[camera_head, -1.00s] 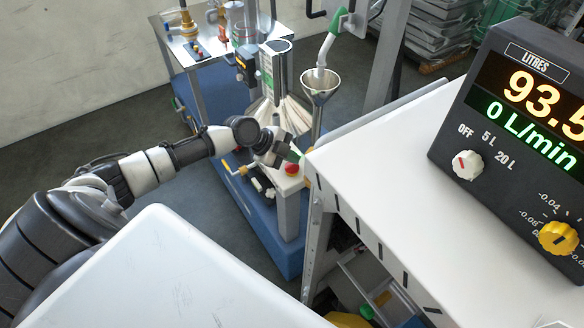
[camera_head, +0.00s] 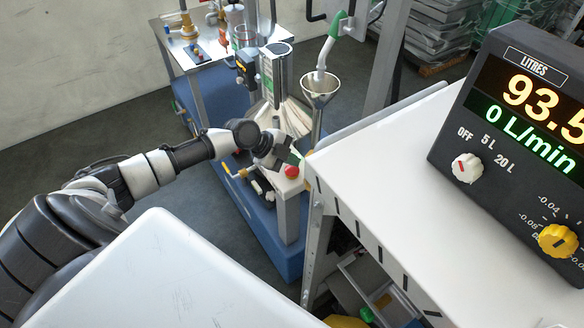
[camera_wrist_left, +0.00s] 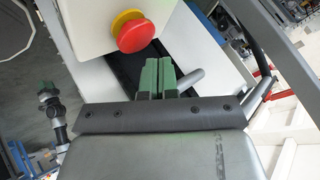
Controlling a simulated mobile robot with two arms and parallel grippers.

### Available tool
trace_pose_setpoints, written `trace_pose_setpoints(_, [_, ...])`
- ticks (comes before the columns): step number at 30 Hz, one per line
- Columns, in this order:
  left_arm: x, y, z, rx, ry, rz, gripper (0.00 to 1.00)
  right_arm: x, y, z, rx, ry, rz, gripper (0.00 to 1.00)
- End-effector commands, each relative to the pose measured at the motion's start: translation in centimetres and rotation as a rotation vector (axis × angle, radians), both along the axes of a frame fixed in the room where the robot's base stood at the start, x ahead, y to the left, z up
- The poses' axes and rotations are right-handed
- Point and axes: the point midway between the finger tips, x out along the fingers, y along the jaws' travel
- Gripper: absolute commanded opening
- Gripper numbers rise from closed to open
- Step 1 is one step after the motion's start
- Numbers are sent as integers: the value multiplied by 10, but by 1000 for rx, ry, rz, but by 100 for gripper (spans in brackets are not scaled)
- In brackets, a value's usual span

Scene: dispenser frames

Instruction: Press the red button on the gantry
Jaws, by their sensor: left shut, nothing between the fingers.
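The red button (camera_head: 291,171) is a round red mushroom cap on a white box on the frame beyond the table edge. In the left wrist view the red button (camera_wrist_left: 135,32) shows large, with a yellow collar, at the top left of centre. My left gripper (camera_head: 297,155) is shut and empty, close above and beside the button in the head view. Its green fingertips (camera_wrist_left: 157,70) show together in the left wrist view, below and right of the button in the picture. They look apart from it. My right gripper is out of view.
A white table (camera_head: 390,180) with a sharp edge lies right of the button and carries a black display unit (camera_head: 515,110). A steel funnel (camera_head: 320,88) stands behind the button. A yellow-handled valve (camera_head: 240,172) sits to its left. A white panel (camera_head: 170,270) fills the lower left.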

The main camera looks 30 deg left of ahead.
Motion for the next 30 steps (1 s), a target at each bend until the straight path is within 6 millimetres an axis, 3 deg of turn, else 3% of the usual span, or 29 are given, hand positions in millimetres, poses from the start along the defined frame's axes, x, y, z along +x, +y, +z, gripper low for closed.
trace_pose_setpoints(30, [0, 0, -6, 0, -1, -1, 0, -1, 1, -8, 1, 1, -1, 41])
